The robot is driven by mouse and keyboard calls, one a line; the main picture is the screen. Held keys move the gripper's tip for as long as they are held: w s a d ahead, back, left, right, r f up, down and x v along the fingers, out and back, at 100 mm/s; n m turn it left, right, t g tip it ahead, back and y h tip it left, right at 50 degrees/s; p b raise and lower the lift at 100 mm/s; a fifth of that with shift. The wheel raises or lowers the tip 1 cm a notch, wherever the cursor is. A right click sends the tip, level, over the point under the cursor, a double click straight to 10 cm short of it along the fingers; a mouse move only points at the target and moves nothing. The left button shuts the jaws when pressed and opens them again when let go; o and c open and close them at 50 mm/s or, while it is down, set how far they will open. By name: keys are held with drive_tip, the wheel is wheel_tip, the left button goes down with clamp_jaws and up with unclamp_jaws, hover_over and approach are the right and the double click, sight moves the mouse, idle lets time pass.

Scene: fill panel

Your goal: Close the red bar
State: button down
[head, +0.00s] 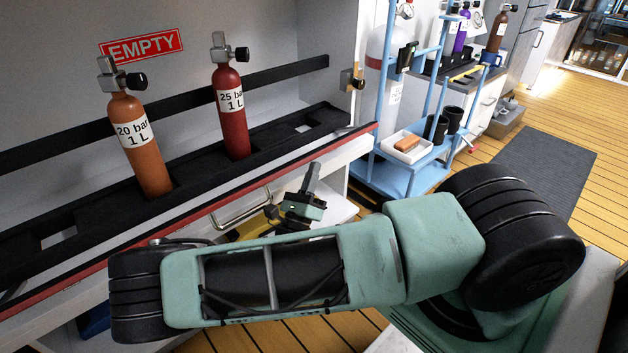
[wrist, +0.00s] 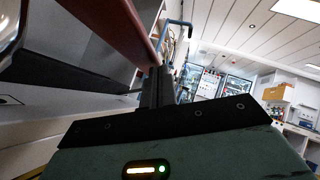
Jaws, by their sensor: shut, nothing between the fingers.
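The red bar (head: 225,205) runs low along the front edge of the bottle shelf (head: 80,232) in the head view. In the wrist view the red bar (wrist: 128,25) slants down from the top towards my fingers. My gripper (head: 312,178) is below and in front of the bar's right part, fingers pointing up. In the wrist view my gripper (wrist: 157,88) is shut and empty, close to the bar; I cannot tell whether they touch. A brass latch (head: 350,78) is on the side wall at the shelf's right end.
An orange bottle (head: 143,150) and a dark red bottle (head: 231,115) stand upright in the shelf behind the bar. A metal handle (head: 243,210) is just under the bar. A blue trolley (head: 400,178) stands right of the shelf. Wooden floor is open at far right.

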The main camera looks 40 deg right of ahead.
drive_tip(key=w+r+n+t+y+p, duration=0.1)
drive_tip(key=r+n+y+p, duration=0.1)
drive_tip(key=p, duration=0.2)
drive_tip(key=w+r+n+t+y+p, duration=0.1)
drive_tip(key=w+r+n+p, duration=0.1)
drive_tip(key=p, duration=0.3)
drive_tip(key=w+r+n+t+y+p, duration=0.1)
drive_tip(key=r+n+y+p, duration=0.1)
drive_tip(key=r+n+p, duration=0.2)
drive_tip(key=shift+w+r+y+p, duration=0.15)
drive_tip(key=shift+y+p, duration=0.15)
drive_tip(key=shift+p, duration=0.3)
drive_tip(key=w+r+n+g+y+p, duration=0.1)
drive_tip(key=w+r+n+y+p, duration=0.2)
drive_tip(key=w+n+p, duration=0.3)
drive_tip(key=shift+w+r+g+y+p, duration=0.35)
drive_tip(key=shift+w+y+p, duration=0.9)
drive_tip(key=shift+p, duration=1.55)
drive_tip(key=shift+w+a+h, duration=0.1)
drive_tip(key=shift+w+h, duration=0.25)
drive_tip(key=shift+w, duration=0.05)
